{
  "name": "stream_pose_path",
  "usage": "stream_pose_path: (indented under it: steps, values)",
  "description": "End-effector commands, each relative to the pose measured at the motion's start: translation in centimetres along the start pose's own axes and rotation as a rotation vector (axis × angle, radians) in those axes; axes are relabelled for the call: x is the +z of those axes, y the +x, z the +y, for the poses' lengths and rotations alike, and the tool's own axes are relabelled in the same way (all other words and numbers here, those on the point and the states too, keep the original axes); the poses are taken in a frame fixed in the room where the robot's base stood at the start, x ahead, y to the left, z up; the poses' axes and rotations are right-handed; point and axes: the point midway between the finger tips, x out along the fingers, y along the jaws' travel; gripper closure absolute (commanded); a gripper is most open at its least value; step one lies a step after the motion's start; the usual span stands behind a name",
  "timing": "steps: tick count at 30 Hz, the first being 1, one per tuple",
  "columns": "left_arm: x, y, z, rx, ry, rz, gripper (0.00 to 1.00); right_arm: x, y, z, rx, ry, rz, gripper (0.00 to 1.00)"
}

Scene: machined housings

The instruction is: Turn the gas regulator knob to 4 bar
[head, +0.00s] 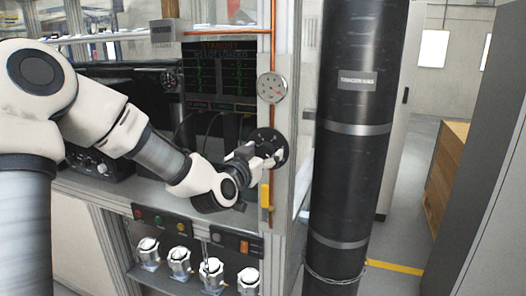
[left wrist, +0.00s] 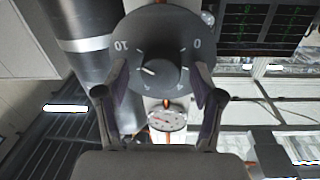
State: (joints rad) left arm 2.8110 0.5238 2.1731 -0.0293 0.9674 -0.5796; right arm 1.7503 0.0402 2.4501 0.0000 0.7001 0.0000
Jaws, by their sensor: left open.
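The round dark regulator knob sits on a dark dial (head: 266,135) on the post, below the gauge. In the left wrist view the knob (left wrist: 157,58) faces me, upside down, with 0 and 10 readable on the dial and a short white pointer mark. My left gripper (head: 268,154) is at the dial; in the wrist view its open fingers (left wrist: 159,82) stand on either side of the knob. I cannot tell whether they touch it. The round pressure gauge (head: 271,88) has a red needle; it also shows in the wrist view (left wrist: 166,118). My right gripper is out of view.
A copper pipe (head: 273,35) runs down the post to a yellow valve handle (head: 264,195). A large black cylinder (head: 355,110) stands just right. A dark display (head: 217,75) is behind my arm. Several white machined parts (head: 211,271) sit on the lower shelf.

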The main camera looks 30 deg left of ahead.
Motion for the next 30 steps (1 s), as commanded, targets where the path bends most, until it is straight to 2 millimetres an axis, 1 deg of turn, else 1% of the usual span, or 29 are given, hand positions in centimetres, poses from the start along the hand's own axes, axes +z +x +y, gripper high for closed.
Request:
stream_pose_path:
  steps: [6, 8, 9, 11, 12, 23, 30]
  values:
    - [0.1, 0.1, 0.0, 0.000, 0.000, 0.000, 0.32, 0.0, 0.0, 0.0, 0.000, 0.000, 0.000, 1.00]
    - [0.1, 0.1, 0.0, 0.000, 0.000, 0.000, 0.53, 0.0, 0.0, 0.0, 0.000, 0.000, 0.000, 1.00]
    - [0.1, 0.1, 0.0, 0.000, 0.000, 0.000, 0.68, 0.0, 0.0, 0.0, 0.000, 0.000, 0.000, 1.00]
    - [0.1, 0.1, 0.0, 0.000, 0.000, 0.000, 0.89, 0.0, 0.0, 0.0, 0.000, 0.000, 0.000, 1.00]
    - [0.1, 0.1, 0.0, 0.001, 0.000, 0.000, 0.93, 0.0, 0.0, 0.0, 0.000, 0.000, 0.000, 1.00]
    - [0.2, 0.1, 0.0, 0.000, -0.025, 0.002, 0.93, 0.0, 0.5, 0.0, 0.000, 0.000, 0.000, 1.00]
    - [0.5, 0.0, 0.0, -0.001, -0.129, 0.010, 0.93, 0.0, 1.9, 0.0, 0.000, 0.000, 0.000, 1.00]
